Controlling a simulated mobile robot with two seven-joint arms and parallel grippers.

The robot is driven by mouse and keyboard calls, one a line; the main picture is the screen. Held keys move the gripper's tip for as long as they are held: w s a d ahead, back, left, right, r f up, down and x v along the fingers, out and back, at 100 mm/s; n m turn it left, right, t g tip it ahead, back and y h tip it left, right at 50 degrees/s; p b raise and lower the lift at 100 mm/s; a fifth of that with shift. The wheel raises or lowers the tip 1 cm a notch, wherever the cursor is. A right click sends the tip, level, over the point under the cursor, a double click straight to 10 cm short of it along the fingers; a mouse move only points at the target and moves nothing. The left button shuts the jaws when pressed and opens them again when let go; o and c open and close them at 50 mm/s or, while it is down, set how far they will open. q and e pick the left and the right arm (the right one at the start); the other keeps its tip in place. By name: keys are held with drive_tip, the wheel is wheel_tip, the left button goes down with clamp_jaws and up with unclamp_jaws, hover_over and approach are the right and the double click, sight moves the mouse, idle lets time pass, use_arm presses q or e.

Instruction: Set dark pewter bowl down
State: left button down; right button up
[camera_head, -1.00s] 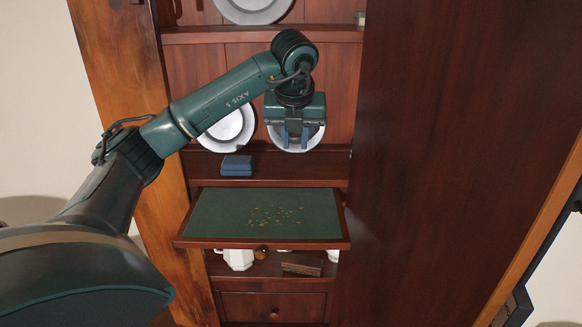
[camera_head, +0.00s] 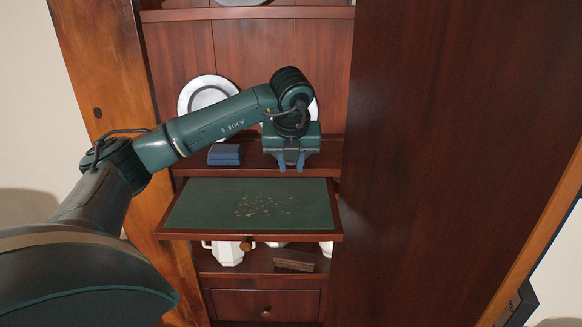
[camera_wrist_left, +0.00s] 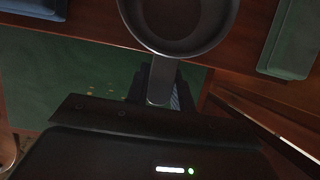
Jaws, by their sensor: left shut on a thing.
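In the left wrist view the dark pewter bowl (camera_wrist_left: 179,48) is round, with a flat grey handle (camera_wrist_left: 161,83) pointing toward my gripper. My left gripper (camera_wrist_left: 160,92) is shut on that handle. The bowl's far part is cut off by the frame's top edge. In the head view my left gripper (camera_head: 291,166) points down at the front of the shelf (camera_head: 255,166), just above the green pull-out board (camera_head: 205,205). The bowl is hidden there behind the gripper. I cannot tell whether it touches the shelf. My right gripper is not in view.
A blue folded cloth (camera_head: 224,154) lies on the shelf to the left. A pale plate (camera_head: 205,92) leans at the back, partly behind my arm. A tall dark wooden panel (camera_head: 440,150) closes off the right. White ware (camera_head: 228,254) and a brown block (camera_head: 294,260) stand below.

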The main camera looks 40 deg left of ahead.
use_arm(q)
drive_tip(key=c, duration=1.2)
unclamp_jaws()
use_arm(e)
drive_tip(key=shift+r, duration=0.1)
use_arm(q)
drive_tip(key=shift+r, duration=0.1)
drive_tip(key=shift+s+r, duration=0.1)
drive_tip(key=shift+r, duration=0.2)
drive_tip(key=p+v, duration=0.4)
drive_tip(key=v, duration=0.7)
drive_tip(key=shift+r, duration=0.15)
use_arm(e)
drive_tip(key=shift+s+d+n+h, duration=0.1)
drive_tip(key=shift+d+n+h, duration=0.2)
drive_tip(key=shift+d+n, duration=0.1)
use_arm(q)
drive_tip(key=shift+d, duration=0.1)
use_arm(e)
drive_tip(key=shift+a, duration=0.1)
